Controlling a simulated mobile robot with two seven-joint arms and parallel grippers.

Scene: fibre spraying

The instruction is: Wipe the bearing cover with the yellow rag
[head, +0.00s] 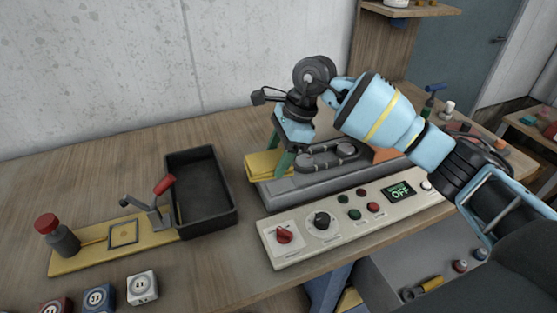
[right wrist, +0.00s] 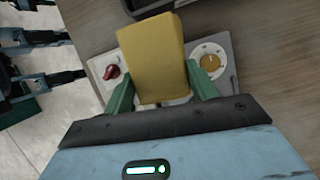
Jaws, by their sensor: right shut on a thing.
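The yellow rag (head: 263,165) is a folded block between the green fingers of my right gripper (head: 281,153). It fills the middle of the right wrist view (right wrist: 155,55), with one green finger on each side. My right gripper is shut on it. In the head view the rag is at the left end of a low grey machine (head: 325,178) with a rounded, raised dark grey part on top (head: 330,157), which looks like the bearing cover. Whether the rag touches the machine cannot be told. My left gripper is not in view.
A cream control panel (head: 350,226) with knobs, buttons and an OFF display stands in front of the machine. To the left are a black tray (head: 228,216), a yellow-based fixture (head: 85,261) with a red-handled clamp, and several small boxes. A wall is behind.

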